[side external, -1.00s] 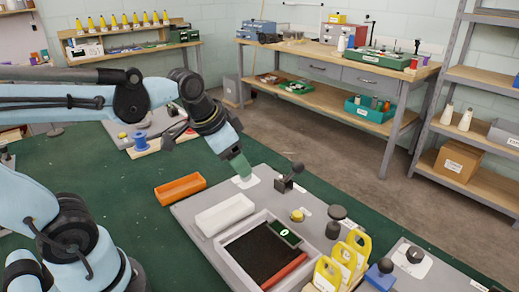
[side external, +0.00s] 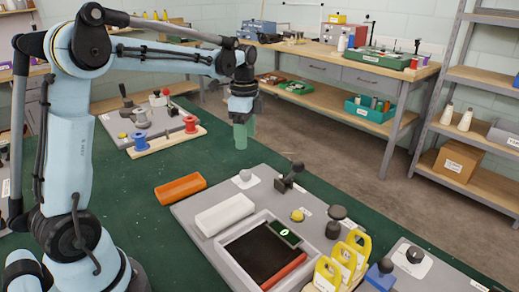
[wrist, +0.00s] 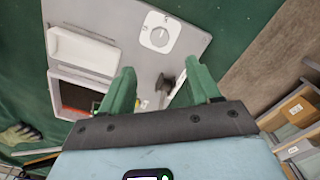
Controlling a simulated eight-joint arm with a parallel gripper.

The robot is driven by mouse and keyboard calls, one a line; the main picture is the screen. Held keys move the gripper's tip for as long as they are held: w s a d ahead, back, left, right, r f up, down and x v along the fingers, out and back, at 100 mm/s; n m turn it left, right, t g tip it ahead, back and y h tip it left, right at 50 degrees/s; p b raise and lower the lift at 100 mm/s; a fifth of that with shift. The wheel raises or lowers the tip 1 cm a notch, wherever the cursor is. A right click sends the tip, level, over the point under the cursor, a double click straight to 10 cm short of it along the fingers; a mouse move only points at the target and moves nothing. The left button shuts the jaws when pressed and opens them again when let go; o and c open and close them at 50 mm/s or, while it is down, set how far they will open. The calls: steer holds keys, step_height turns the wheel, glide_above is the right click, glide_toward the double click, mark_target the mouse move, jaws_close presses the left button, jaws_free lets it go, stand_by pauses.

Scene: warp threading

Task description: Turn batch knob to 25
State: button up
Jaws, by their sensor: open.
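A white round knob (side external: 245,176) sits on a white plate at the back corner of the grey panel (side external: 190,212). In the wrist view the same knob (wrist: 159,37) shows from above with a dial plate around it; its markings are too small to read. My gripper (side external: 241,141) has green fingers and is raised above the green table, behind the knob and clear of it. A small display (side external: 285,232) on the panel shows a green figure, perhaps 0.
A black lever (side external: 289,178) stands right of the knob. A white block (side external: 224,214) and an orange tray (side external: 180,188) lie nearby. Yellow tags (side external: 343,260) and a second panel with a dark knob (side external: 415,255) are at the front right. A spool board (side external: 165,138) lies behind.

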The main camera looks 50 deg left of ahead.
mark_target(247, 173)
step_height(247, 173, down, 11)
steer(key=shift+f, duration=0.1)
stand_by(0.3)
steer(key=c, duration=1)
steer(key=shift+c, duration=0.2)
